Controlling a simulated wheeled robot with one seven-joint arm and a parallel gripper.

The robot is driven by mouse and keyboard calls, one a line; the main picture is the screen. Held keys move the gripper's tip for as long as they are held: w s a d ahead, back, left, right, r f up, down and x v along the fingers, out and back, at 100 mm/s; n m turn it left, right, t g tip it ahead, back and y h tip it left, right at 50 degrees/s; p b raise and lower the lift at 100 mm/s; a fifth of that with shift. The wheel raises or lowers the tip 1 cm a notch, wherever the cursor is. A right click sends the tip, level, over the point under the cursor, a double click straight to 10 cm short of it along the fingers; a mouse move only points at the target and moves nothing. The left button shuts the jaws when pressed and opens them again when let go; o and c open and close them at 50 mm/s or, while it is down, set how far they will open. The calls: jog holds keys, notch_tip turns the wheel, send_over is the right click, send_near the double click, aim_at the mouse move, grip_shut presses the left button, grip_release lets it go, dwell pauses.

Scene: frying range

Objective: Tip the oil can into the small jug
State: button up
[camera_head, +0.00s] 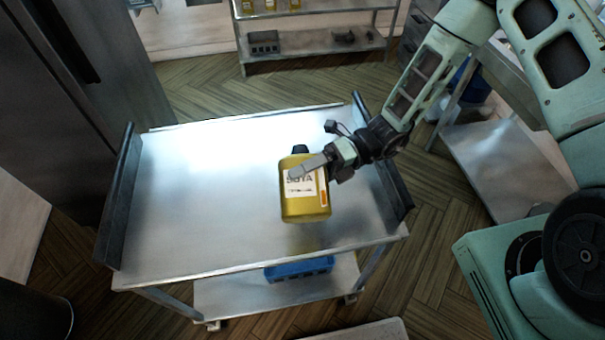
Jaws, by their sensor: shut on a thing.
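The oil can (305,207) is a yellow-gold container with a dark cap and a white label reading "SOYA". It is over the right half of the steel cart top and looks close to upright. My gripper (308,166) reaches in from the right and is shut on the upper part of the can, with a finger across the label. I cannot tell whether the can's base touches the cart top. No small jug shows in this view.
The steel cart (205,200) has dark raised rails at its left and right ends, and its top is otherwise bare. A blue crate (299,268) is on its lower shelf. A shelf rack (318,48) stands behind, and a dark cabinet (85,90) is at left.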

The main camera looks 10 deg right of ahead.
aim_at(308, 150)
jog(key=shift+f+m+y+b, duration=0.3)
jog(key=shift+f+m+b, duration=0.6)
jog(key=shift+b, duration=0.1)
jog(key=m, duration=0.1)
jog(key=m+y+b, duration=0.1)
jog(key=m, duration=0.1)
jog(key=shift+w+r+g, duration=0.1)
jog(key=shift+w+g, duration=0.1)
jog(key=shift+g, duration=0.2)
jog(key=shift+w+r+m+y+p, duration=0.2)
jog(key=shift+r+m+y+p, duration=0.2)
jog(key=shift+r+m+p, duration=0.15)
jog(key=m, duration=0.1)
jog(key=w+r+m+y+p, duration=0.1)
jog(key=m, duration=0.1)
jog(key=shift+d, duration=0.1)
jog(key=m, duration=0.1)
jog(key=w+r+m+t+y, duration=0.1)
jog(key=m, duration=0.1)
jog(key=w+m+t+p, duration=0.1)
jog(key=m, duration=0.1)
jog(key=shift+d+r+m+y, duration=0.15)
jog(key=shift+m+y, duration=0.1)
jog(key=shift+y, duration=0.15)
jog(key=shift+w+r+m+t+y, duration=0.1)
jog(key=shift+w+m+t+y, duration=0.2)
jog(key=shift+m, duration=0.65)
jog(key=shift+w+r+m+t+y, duration=0.1)
jog(key=shift+w+m+t, duration=0.3)
jog(key=shift+m, duration=0.55)
